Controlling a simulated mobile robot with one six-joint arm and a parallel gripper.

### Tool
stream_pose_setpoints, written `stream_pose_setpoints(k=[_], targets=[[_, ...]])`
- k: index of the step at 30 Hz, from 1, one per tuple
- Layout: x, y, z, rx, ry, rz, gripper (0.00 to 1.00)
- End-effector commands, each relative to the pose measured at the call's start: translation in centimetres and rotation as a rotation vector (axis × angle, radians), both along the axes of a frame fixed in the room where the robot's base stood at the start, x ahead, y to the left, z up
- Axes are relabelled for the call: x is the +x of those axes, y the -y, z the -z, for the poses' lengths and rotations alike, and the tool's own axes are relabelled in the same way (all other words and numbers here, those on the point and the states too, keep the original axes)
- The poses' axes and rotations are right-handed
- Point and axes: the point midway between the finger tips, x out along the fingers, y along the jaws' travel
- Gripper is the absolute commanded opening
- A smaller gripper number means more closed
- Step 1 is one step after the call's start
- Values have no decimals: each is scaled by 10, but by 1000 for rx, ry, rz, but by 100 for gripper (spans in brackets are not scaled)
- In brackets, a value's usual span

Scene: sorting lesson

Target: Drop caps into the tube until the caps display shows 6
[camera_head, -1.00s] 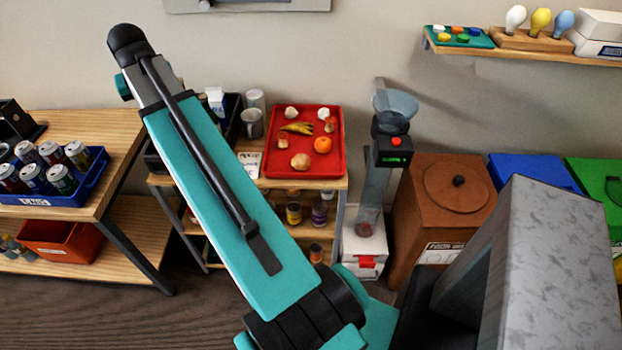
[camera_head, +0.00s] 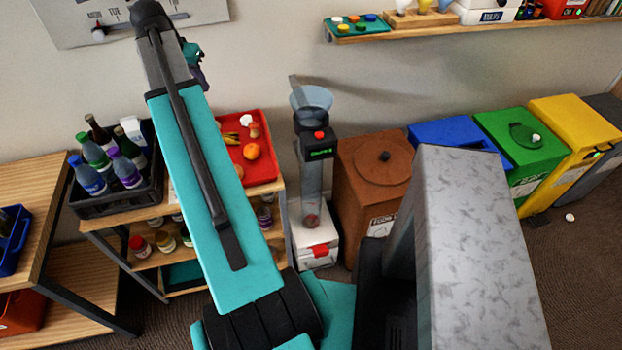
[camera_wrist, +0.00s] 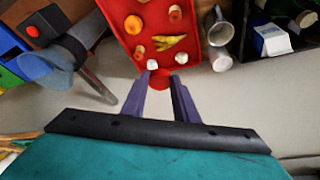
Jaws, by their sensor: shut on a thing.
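My gripper (camera_wrist: 160,78) is shut on a small red cap (camera_wrist: 161,83) in the wrist view. In the head view the gripper is mostly hidden behind my arm. The clear tube (camera_head: 312,185) stands upright right of the trolley, with a wide funnel (camera_head: 312,100) on top and something reddish at its bottom. A black box on the tube carries a red button and the green caps display (camera_head: 321,153), whose figures are too small to read. In the wrist view the funnel (camera_wrist: 45,63) lies left of the gripper, apart from it.
A red tray (camera_head: 262,165) of food items lies on the trolley, left of the tube. A brown lidded bin (camera_head: 365,180) and coloured bins stand to the right. A wall shelf above bears a teal tray (camera_head: 343,30) of coloured discs. A black bottle crate (camera_head: 85,205) is at left.

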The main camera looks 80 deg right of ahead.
Motion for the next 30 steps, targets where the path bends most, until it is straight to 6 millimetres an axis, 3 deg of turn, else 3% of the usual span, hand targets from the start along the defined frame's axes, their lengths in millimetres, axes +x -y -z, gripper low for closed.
stream_pose_setpoints(k=[6,15,24,30], targets=[[-70,44,-12,0,0,211,6],[-170,87,-26,0,-1,494,6],[-268,113,-39,0,0,758,6],[-306,118,-43,1,0,857,6]])
